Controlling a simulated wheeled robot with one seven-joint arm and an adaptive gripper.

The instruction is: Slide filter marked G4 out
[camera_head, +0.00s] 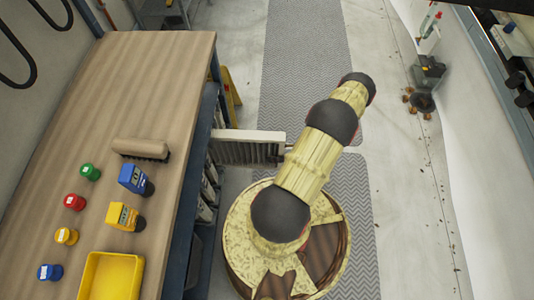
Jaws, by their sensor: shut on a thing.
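A flat pleated filter (247,148) with a pale frame juts out level from the right side of the bench, at a rack under the bench edge. Its left end is still at the rack and its right end reaches my arm. No G4 marking can be read on it. My gripper (289,148) is mostly hidden behind my arm; only a small part shows at the filter's outer end, where it is shut on the filter. More filters (208,190) stand in the rack below the bench edge, partly hidden.
The wooden bench (150,75) holds a brush (140,149), a blue meter (135,178), a yellow meter (122,216), several coloured knobs and a yellow tray (110,278). A yellow stand (229,90) is beyond the filter. Grey matting (308,60) covers open floor.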

